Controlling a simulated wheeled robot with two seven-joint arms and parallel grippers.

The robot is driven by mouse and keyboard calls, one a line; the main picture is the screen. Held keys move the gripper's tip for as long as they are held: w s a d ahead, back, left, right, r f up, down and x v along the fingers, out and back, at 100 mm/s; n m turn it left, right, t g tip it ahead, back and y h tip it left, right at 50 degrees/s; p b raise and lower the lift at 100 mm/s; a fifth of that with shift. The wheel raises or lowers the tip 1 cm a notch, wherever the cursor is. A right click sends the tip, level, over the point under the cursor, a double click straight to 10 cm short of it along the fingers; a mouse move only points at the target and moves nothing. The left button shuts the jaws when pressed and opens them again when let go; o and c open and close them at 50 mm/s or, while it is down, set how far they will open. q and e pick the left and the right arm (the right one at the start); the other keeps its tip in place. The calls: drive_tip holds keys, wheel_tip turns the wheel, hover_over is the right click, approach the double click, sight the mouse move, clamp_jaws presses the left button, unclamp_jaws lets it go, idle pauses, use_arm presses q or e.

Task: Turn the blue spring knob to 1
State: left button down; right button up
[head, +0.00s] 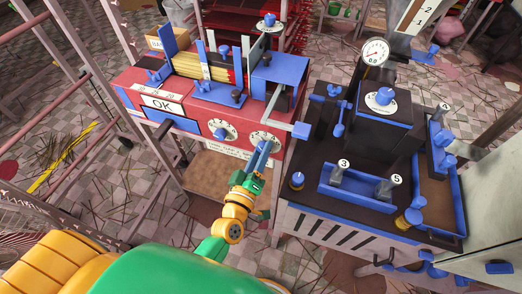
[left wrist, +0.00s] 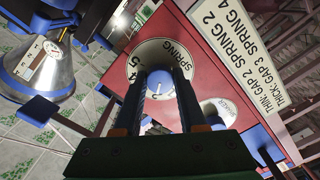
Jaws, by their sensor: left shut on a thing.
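The spring dial (left wrist: 133,72) is a pale disc marked SPRING on the red machine's front, with 5 and 4 readable at its left. Its blue knob (left wrist: 160,82) sits between the fingers of my left gripper (left wrist: 160,88), which is shut on it. The fingers hide part of the dial, so the setting is not clear. In the head view the same dial (head: 265,135) is at the machine's lower right corner, with my left gripper (head: 258,154) reaching it from below. My right gripper is not in view.
A second dial with a blue knob (head: 221,133) is just left of the spring dial. A placard (left wrist: 240,45) lists gap and spring numbers. The red machine (head: 130,83) bears an OK sign (head: 163,105). A dark machine (head: 335,215) with blue trays stands close at the right.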

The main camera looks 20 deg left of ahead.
use_arm(q)
drive_tip(key=shift+n, duration=4)
drive_tip(key=shift+c, duration=2.4)
unclamp_jaws()
drive_tip(key=s+b, duration=0.1)
drive_tip(key=s, duration=0.6)
drive_tip(key=shift+s+f, duration=0.1)
